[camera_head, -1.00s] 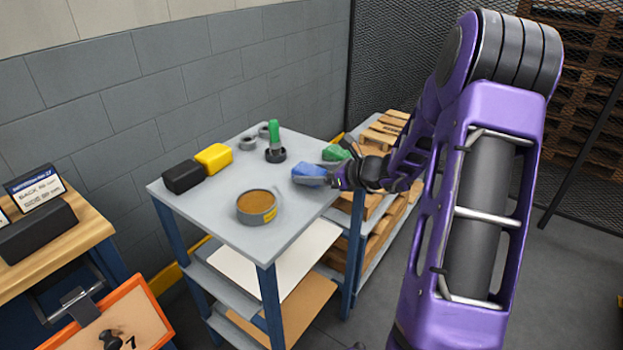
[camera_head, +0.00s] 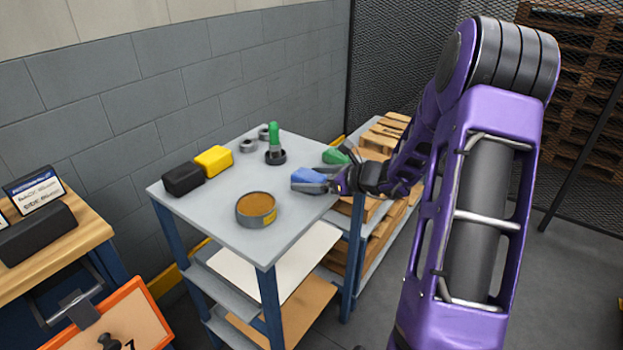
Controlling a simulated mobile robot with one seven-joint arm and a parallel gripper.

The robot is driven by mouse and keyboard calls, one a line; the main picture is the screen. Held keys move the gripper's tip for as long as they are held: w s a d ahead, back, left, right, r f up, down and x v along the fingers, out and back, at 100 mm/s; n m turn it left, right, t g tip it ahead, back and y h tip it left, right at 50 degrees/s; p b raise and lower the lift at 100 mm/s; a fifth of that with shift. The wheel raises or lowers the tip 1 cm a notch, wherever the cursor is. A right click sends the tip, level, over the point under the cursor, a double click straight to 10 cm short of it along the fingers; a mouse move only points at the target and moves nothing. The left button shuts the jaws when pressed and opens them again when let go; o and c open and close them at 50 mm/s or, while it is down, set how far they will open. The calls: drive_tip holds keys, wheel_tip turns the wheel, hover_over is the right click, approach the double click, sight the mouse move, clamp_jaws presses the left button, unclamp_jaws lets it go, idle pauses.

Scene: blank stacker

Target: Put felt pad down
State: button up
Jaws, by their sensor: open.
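The felt pad appears to be the blue block (camera_head: 308,175) near the right edge of the grey cart top (camera_head: 225,225). My gripper (camera_head: 314,182) reaches in from the right at the pad. Its jaws are open, with one grey finger along the pad's near side. The far finger is mostly hidden. The pad looks to be at the cart top's surface, but I cannot tell whether a finger still touches it.
On the cart top are a round brown-filled tin (camera_head: 256,208), a yellow block (camera_head: 214,160), a black block (camera_head: 183,179), a green-handled tool (camera_head: 274,145) and small grey rings (camera_head: 248,145). A green object (camera_head: 336,156) lies behind my gripper. The front-left top is clear.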

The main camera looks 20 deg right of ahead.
drive_tip(key=p+v, duration=0.1)
drive_tip(key=v, duration=1.1)
